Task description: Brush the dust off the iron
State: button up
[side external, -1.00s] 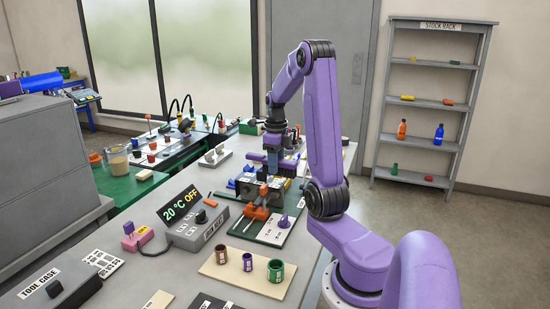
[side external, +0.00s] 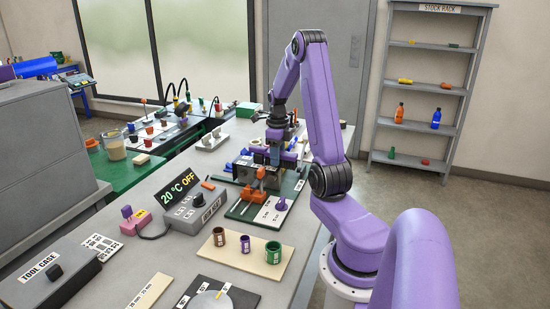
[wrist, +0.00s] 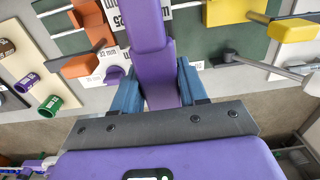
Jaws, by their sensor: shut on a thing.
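My gripper (wrist: 160,84) has its two blue fingers closed on a purple piece (wrist: 150,45) in the wrist view. The piece runs up between the fingers to the top of the picture; I cannot tell whether it is the brush or the iron. In the side view my gripper (side external: 275,152) points down over the dark green board, behind the orange clamp (side external: 258,180), and partly hides what it holds. A grey control box (side external: 196,209) reads "20 °C OFF". No dust can be made out on anything.
A wooden board (side external: 230,259) with brown, purple and green cups stands in front. A pink block (side external: 134,220) sits left of the control box, and a tool case (side external: 50,277) at the front left. In the wrist view a yellow part (wrist: 293,29) and a metal rod lie to the right.

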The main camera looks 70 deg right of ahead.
jog(key=a+r, duration=0.4)
jog(key=r, duration=0.4)
dwell(1.4)
jog(key=shift+a+r, duration=0.1)
jog(key=shift+a, duration=0.05)
jog(key=w+a+f+n, duration=0.3)
jog(key=w+a+n, duration=0.6)
jog(key=a+n, duration=0.6)
jog(key=a+f+n, duration=0.2)
jog(key=a+n, duration=0.6)
jog(key=n, duration=0.2)
jog(key=w+a+f+n, duration=0.1)
jog(key=a+n, duration=0.7)
jog(key=n, duration=0.3)
jog(key=shift+w+a+f, duration=0.25)
jog(key=shift+a+f, duration=0.15)
